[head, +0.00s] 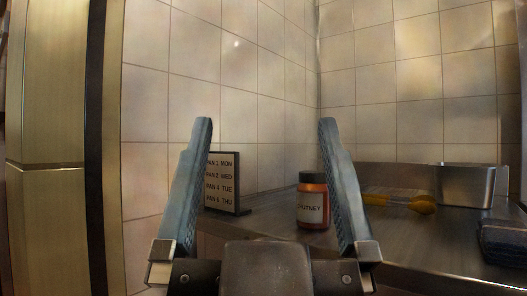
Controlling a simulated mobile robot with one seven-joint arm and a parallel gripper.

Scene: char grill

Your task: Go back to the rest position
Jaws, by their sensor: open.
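Behind the fingers, an orange-red jar (314,222) with a dark lid and a label reading "CHUTNEY" stands upright on the metal counter (270,216). It shows just left of the right finger. A dark-framed sign (224,183) listing pans and days stands behind the left finger, which hides part of its left edge.
A brush-like tool (410,203) with a yellow end lies on the counter at right, before a metal pan (465,186). A dark block (505,242) sits at the right edge. Tiled walls (260,80) meet in a corner behind. A brassy metal panel (50,110) stands at left.

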